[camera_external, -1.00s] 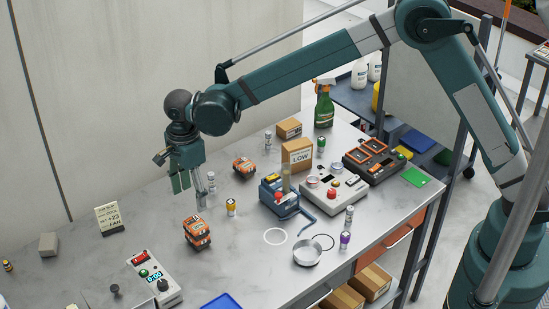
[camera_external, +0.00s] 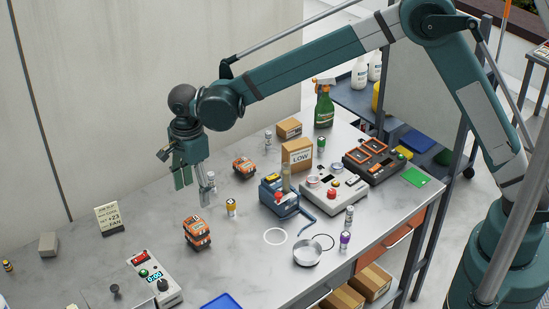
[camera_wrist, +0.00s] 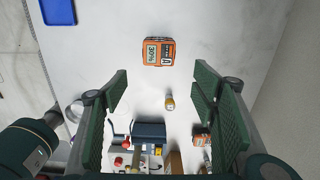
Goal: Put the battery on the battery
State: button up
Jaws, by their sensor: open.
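An orange-and-black battery (camera_external: 197,232) stands on the grey worktop, front of centre. It looks tall and layered; I cannot tell whether it is one block or two stacked. In the wrist view, its top (camera_wrist: 158,52) reads "30%". A second orange-and-black battery (camera_external: 244,167) lies farther back, right of my gripper; it shows in the wrist view at lower right (camera_wrist: 201,138). My gripper (camera_external: 195,186) is open and empty, pointing down above the worktop, behind the nearer battery and left of the farther one. Its two green pads (camera_wrist: 161,85) are wide apart.
A small yellow-banded cylinder (camera_external: 231,207) stands between the batteries. A blue device (camera_external: 279,198), a cardboard box marked LOW (camera_external: 297,155) and grey consoles (camera_external: 335,188) crowd the right. The left-middle worktop is mostly clear.

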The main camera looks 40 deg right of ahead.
jog(key=s+d+r+n+t, duration=0.1)
jog(key=s+d+r+n, duration=0.2)
jog(key=d+r, duration=0.6)
jog(key=s+d+r+n+t+y, duration=0.15)
jog(key=d+r, duration=0.25)
jog(key=d, duration=0.9)
jog(key=s+d+r+n+t+h, duration=0.1)
jog(key=s+d+r+n, duration=0.25)
jog(key=d+r, duration=0.55)
jog(key=s+d+f+n+t, duration=0.1)
jog(key=s+d+n, duration=0.4)
jog(key=s+d, duration=0.6)
jog(key=s+d+f+n+t, duration=0.2)
jog(key=s+d+f+n, duration=0.1)
jog(key=s+d, duration=0.9)
jog(key=shift+s+d+f+n, duration=0.15)
jog(key=shift+d+f+n, duration=0.25)
jog(key=shift+d+n, duration=0.9)
jog(key=shift+d+m+t, duration=0.25)
jog(key=shift+d+m, duration=0.15)
dwell(0.9)
